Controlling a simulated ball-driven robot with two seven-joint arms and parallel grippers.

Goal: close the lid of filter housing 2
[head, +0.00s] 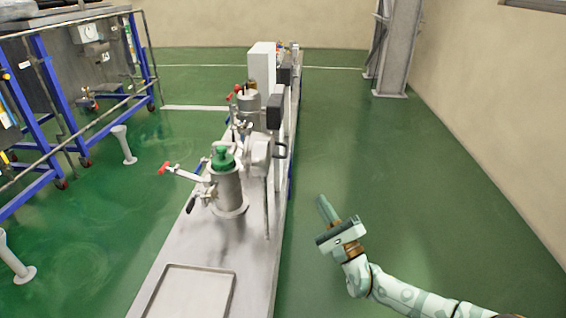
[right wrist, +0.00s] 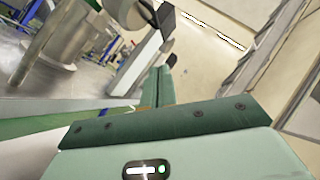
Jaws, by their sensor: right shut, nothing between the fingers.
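Two steel filter housings stand in a row on the narrow bench. The near housing (head: 229,190) has a green knobbed piece (head: 223,157) at its top. A pale rounded part, possibly its raised lid (head: 260,157), stands at its right side. I see no readable number on either housing. My right gripper (head: 322,202) is shut and empty, to the right of the bench and apart from both housings. It also shows in the right wrist view (right wrist: 156,86), with a steel cylinder (right wrist: 65,38) at upper left. My left gripper is out of view.
The steel bench (head: 165,262) runs away from me, with a shallow tray (head: 192,268) at its near end. A blue-framed rack (head: 47,85) stands at left. Green floor right of the bench is clear.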

